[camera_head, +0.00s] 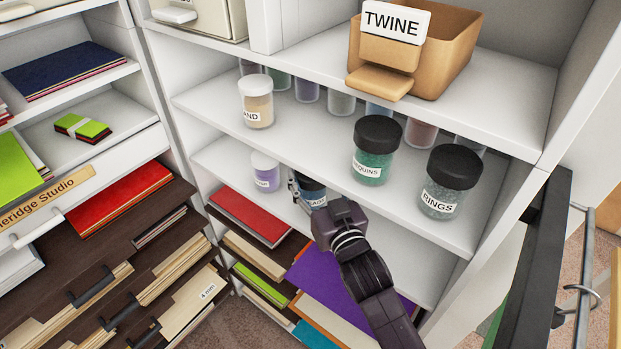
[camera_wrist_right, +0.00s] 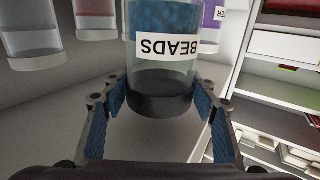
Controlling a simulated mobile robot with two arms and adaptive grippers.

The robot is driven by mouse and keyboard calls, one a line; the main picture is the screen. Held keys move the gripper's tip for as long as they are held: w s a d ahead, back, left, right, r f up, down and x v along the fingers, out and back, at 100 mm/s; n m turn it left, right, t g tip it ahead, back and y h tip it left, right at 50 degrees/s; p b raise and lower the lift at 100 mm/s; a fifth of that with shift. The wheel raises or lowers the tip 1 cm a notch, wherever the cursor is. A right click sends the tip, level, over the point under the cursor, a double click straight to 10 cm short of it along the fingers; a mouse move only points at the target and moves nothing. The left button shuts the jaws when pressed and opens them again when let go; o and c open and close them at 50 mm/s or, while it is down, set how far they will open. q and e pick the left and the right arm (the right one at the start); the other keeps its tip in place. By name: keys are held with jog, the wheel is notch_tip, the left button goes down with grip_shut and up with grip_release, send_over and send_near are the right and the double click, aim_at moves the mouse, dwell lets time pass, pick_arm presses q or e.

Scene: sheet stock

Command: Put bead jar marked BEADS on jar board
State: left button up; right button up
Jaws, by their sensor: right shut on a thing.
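The bead jar (camera_head: 312,190) has blue contents, a dark lid and a white label partly hidden by my gripper. It is on the lower jar shelf level; I cannot tell whether it touches the shelf. In the right wrist view the jar (camera_wrist_right: 163,70) appears upside down, with its BEADS label readable. My right gripper (camera_head: 308,188) is shut on the jar, its blue-padded fingers on both sides near the lid in the wrist view (camera_wrist_right: 163,100). My left gripper is out of view. I cannot make out a jar board.
Jars marked SAND (camera_head: 256,101), SEQUINS (camera_head: 376,150) and RINGS (camera_head: 448,182) stand on the shelf above. A TWINE bin (camera_head: 455,35) sits higher. Purple sheets (camera_head: 335,275) lie below my arm.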

jog(key=shift+w+a+r, duration=0.15)
jog(key=shift+w+a, duration=0.1)
jog(key=shift+w, duration=0.25)
notch_tip(320, 180, down, 2)
jog(key=shift+f+p, duration=0.25)
jog(key=shift+p, duration=0.2)
jog(key=shift+f, duration=0.65)
jog(key=o, duration=0.9)
jog(key=shift+f, duration=0.15)
jog(key=o, duration=0.5)
jog(key=shift+c, duration=0.2)
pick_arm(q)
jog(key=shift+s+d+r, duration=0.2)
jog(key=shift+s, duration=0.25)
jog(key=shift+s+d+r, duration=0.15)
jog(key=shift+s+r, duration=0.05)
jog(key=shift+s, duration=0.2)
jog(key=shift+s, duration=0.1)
